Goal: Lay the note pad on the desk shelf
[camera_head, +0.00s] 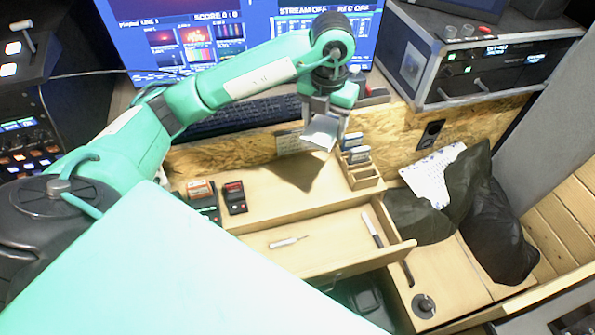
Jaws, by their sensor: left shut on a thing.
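My left gripper (322,110) reaches in from the left and points down. It is shut on the white note pad (321,133), which is tilted and held in the air. A shadow falls below it on the pale wooden desk shelf (265,195), which has a raised board with a wood-chip face behind it. The pad appears clear of the shelf surface. My right gripper is not in view.
Battery chargers (235,197) stand at the shelf's left. A small wooden rack (360,172) with cards stands at its right. Below is an open drawer (325,243) holding a pen and a marker.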

